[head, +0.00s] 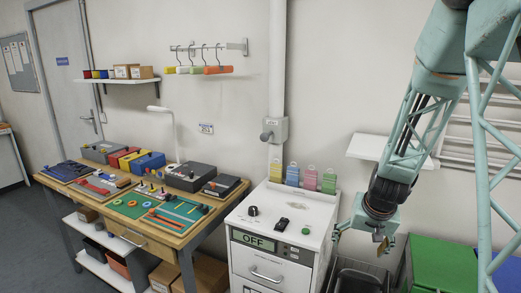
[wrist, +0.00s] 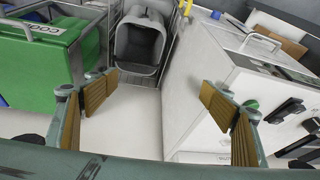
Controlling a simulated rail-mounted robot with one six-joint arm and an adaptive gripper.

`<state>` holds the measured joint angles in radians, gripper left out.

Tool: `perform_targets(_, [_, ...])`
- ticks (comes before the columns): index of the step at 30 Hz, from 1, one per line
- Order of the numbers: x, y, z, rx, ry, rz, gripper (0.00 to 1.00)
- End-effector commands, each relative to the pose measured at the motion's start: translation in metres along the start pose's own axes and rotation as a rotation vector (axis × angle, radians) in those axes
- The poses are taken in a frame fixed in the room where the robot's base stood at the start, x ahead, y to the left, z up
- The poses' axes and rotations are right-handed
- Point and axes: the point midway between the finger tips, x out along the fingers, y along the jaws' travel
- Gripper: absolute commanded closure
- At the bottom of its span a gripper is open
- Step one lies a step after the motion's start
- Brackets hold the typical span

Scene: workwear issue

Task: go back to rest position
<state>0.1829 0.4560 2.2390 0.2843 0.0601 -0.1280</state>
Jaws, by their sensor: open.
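My gripper (head: 361,237) hangs at the end of the teal arm, in front of the wall and to the right of the white cabinet, in the head view. In the wrist view my gripper (wrist: 158,100) shows its brown-padded fingers spread wide apart, with nothing between them. The white cabinet (wrist: 225,80) is to the right there, and a green container (wrist: 35,60) is to the left. The gripper appears apart from both.
A wooden workbench (head: 217,219) with tools and boxes stands left of the white cabinet (head: 290,205), whose display reads OFF. A dark grey bin (wrist: 140,45) stands on the floor between cabinet and green container. A wall shelf (head: 370,146) is behind the arm.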

Motion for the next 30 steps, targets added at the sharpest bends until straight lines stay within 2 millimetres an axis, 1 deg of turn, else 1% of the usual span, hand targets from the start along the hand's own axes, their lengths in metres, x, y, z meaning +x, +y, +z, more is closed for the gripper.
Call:
perform_targets(1, [-0.011, -0.004, 0.001, -0.006, 0.001, -0.005, 0.24])
perform_targets(3, [-0.025, -0.008, 0.003, -0.013, 0.001, -0.011, 0.24])
perform_targets(14, [-0.093, -0.027, 0.021, -0.055, -0.007, -0.039, 0.24])
perform_targets(20, [-0.13, -0.035, 0.034, -0.079, -0.011, -0.051, 0.24])
perform_targets(30, [-0.19, -0.045, 0.061, -0.119, -0.019, -0.067, 0.24])
